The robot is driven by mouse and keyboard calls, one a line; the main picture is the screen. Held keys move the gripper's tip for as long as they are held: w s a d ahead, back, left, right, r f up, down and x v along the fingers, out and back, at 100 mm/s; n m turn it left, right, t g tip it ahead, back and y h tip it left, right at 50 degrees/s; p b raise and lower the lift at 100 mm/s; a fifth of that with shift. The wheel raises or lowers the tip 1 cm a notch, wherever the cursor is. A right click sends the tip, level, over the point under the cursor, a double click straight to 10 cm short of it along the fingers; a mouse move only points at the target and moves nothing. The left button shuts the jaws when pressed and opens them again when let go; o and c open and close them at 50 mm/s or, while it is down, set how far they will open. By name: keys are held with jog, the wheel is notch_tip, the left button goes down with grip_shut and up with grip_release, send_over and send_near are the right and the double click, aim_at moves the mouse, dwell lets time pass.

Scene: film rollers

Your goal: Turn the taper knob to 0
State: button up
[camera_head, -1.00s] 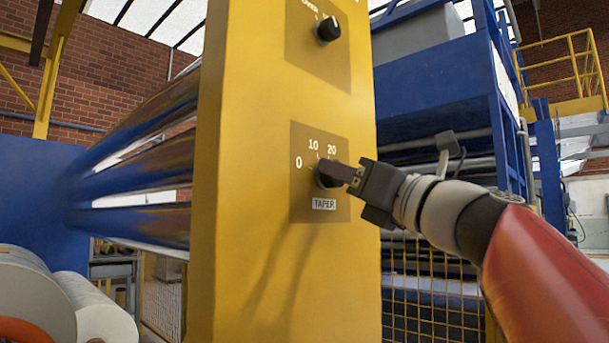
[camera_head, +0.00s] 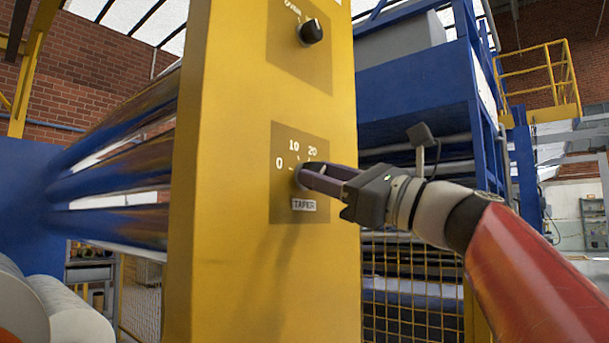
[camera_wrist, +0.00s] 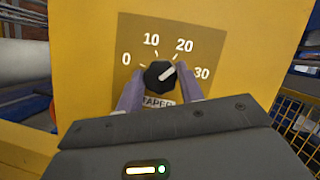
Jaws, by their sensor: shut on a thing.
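The taper knob (camera_wrist: 158,78) is a small black round dial with a white pointer line. It sits on a brown panel (camera_wrist: 205,40) marked 0, 10, 20 and 30, above a TAPER label. In the wrist view its pointer leans up and right, towards the gap between 20 and 30. My gripper (camera_wrist: 159,69) has one purple-grey finger at each side of the knob and is shut on it. In the head view my gripper (camera_head: 305,175) reaches the panel from the right, and its fingers mostly hide the knob.
A second black knob (camera_head: 311,31) is higher on the same yellow post (camera_head: 225,230). Shiny rollers (camera_head: 120,170) run behind the post to the left, and white rolls (camera_head: 60,310) lie at lower left. A yellow mesh fence (camera_head: 410,290) stands behind my arm.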

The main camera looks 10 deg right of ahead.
jog(key=n+g+p, duration=0.1)
jog(key=n, duration=0.2)
jog(key=n+g+y+p, duration=0.1)
jog(key=n+g, duration=0.1)
jog(key=n, duration=0.2)
jog(key=shift+w+r+n+p, duration=0.1)
jog(key=shift+r+n+p, duration=0.1)
jog(key=shift+n+p, duration=0.15)
jog(key=n+g+h, duration=0.1)
jog(key=n, duration=0.2)
jog(key=n+g+h+p, duration=0.1)
jog(key=n, duration=0.3)
jog(key=n+g, duration=0.1)
jog(key=n, duration=0.3)
jog(key=shift+d+n+g+h+p, duration=0.1)
jog(key=shift+n+g+h+p, duration=0.2)
jog(key=shift+h, duration=0.1)
jog(key=n+h, duration=0.2)
jog(key=n, duration=0.2)
jog(key=shift+n, duration=0.25)
jog(key=o, duration=1)
